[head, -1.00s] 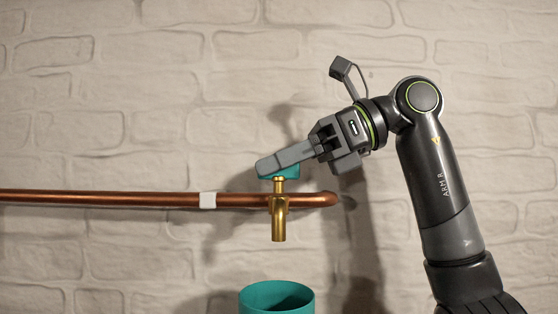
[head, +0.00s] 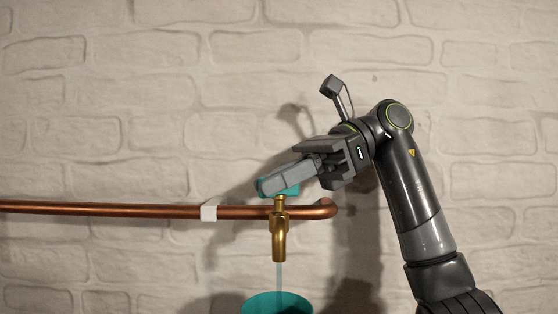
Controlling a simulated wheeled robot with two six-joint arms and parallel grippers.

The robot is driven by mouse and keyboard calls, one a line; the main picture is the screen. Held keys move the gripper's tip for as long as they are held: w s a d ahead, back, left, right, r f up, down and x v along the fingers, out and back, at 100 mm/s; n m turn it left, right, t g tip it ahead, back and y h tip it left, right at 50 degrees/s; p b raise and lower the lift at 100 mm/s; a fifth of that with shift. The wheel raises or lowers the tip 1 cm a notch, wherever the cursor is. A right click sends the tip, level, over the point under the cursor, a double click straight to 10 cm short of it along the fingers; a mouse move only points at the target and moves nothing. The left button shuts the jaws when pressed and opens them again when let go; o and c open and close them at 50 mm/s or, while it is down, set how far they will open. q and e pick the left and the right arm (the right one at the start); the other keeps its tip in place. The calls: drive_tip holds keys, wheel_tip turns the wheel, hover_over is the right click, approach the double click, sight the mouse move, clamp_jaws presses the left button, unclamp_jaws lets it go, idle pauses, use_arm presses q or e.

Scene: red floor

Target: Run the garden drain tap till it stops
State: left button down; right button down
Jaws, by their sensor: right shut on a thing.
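The brass tap (head: 279,240) hangs from the copper pipe, its spout pointing down. A thin stream of water (head: 279,276) runs from the spout. The tap's teal handle (head: 292,191) sits on top, mostly hidden by my right gripper's fingers. My right gripper (head: 270,186) reaches in from the right and is shut on the handle. A teal container (head: 277,304) stands under the spout, cut off by the bottom edge; the stream falls towards it. My left gripper is not in view.
The copper pipe (head: 120,209) runs along the wall from the left edge and bends at its right end. A white clip (head: 209,211) holds it. The pale brick wall (head: 110,110) is close behind. The space left of the tap is clear.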

drive_tip(key=c, duration=1.5)
unclamp_jaws()
drive_tip(key=shift+r, duration=0.1)
drive_tip(key=shift+r, duration=4.85)
